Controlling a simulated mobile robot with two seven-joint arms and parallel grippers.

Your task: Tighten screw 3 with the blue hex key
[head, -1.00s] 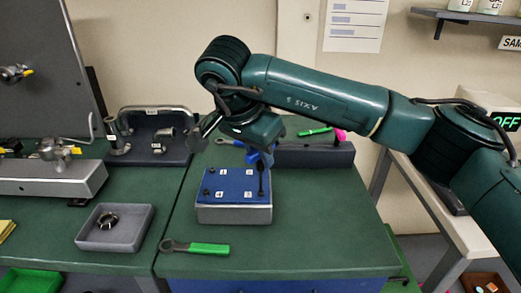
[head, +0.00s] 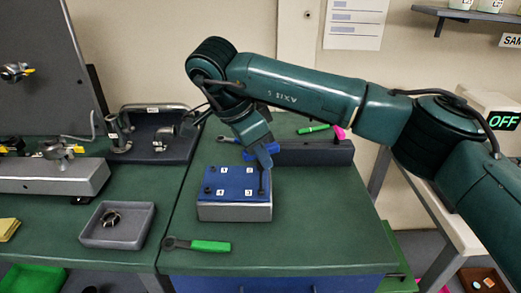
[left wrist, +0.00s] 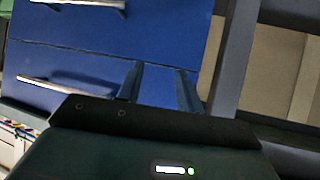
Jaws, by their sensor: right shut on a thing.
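A blue-topped plate on a grey block (head: 235,212) sits on the green bench, with numbered labels and dark screws at its corners. The "3" label (head: 248,191) is at its near right. My right gripper (head: 264,160) is shut on the blue hex key (head: 248,154), above the plate's right side. The key's dark shaft (head: 262,182) stands about upright and reaches down to the corner beside label 3. The screw head there is hidden under the tip. In the left wrist view my left gripper (left wrist: 157,90) has its fingers apart, with nothing between them.
A green-handled tool (head: 208,246) lies in front of the block; another green handle (head: 313,129) and a pink one (head: 340,132) are behind. A dark box (head: 310,152) stands behind right. A grey tray (head: 117,240) with a ring is left. Blue drawers (left wrist: 120,30) face the left wrist camera.

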